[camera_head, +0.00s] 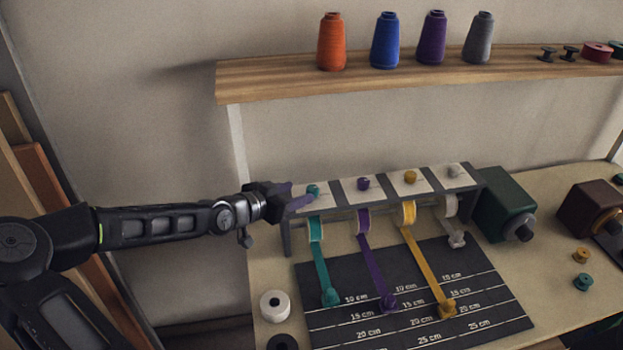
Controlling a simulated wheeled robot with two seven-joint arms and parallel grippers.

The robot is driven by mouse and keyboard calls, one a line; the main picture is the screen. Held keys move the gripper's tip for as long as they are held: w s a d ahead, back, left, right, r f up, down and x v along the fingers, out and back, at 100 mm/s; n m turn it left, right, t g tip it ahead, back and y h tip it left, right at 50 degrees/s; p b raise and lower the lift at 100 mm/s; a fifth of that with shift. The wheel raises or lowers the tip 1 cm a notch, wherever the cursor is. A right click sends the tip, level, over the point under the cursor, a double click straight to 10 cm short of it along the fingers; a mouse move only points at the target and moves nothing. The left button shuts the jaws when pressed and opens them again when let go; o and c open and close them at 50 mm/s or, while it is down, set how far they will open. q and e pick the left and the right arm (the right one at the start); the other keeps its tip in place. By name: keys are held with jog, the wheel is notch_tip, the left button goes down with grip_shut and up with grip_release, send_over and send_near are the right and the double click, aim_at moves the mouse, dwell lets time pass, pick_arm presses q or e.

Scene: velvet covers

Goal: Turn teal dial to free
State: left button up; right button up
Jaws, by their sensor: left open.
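The teal dial (313,191) sits on the leftmost white panel of the grey dispenser rack (333,205). My left gripper (300,197) reaches in from the left, its fingers at the dial's left side. The jaws are open; whether they touch the dial cannot be told. The fingers partly cover the dial's panel, and no marking for free is readable. Below it the teal ribbon (321,265) runs down from its roll to a teal end piece on the dark measuring mat. My right gripper is not in view.
Purple (363,183), yellow (409,177) and grey (454,170) dials follow to the right. A shelf (430,70) with thread cones hangs above. A white spool (275,305) stands at the table's front left. A dark green box (503,205) adjoins the rack's right end.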

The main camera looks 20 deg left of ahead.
aim_at(311, 189)
pick_arm(q)
jog(key=shift+w+d, duration=0.1)
dwell(0.3)
jog(key=x, duration=0.6)
jog(key=shift+w+d, duration=0.1)
jog(key=shift+w+d+f, duration=0.1)
jog(key=shift+w+f, duration=0.25)
jog(key=shift+w, duration=0.2)
jog(key=shift+c, duration=0.3)
grip_shut()
